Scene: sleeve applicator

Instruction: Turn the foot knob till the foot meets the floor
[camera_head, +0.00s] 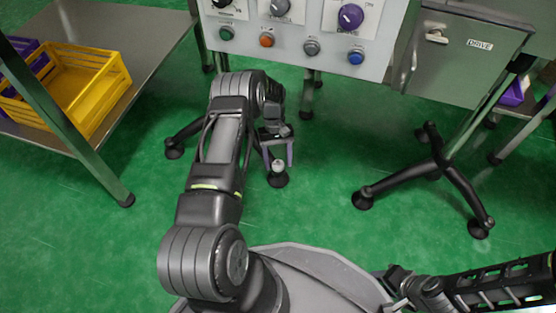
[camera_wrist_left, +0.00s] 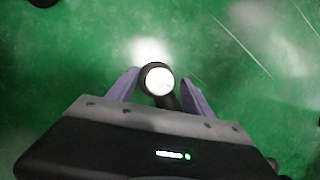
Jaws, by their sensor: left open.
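The foot knob (camera_head: 278,167) is a small round piece with a pale top, above a black foot (camera_head: 278,181) low under the machine. In the left wrist view the knob (camera_wrist_left: 158,79) shows as a bright white disc with a dark rim. My left gripper (camera_head: 277,152) reaches down at it with purple fingers. The left wrist view shows the open fingers (camera_wrist_left: 158,92) on either side of the knob, with gaps. I cannot tell whether the foot touches the floor. My right gripper cannot be made out.
The control panel (camera_head: 300,42) with knobs and buttons hangs above my left gripper. A grey cabinet marked DRIVE (camera_head: 460,60) and a black-footed stand (camera_head: 440,165) are at right. A steel table (camera_head: 150,30) with a yellow crate (camera_head: 85,80) is at left. Green floor lies between.

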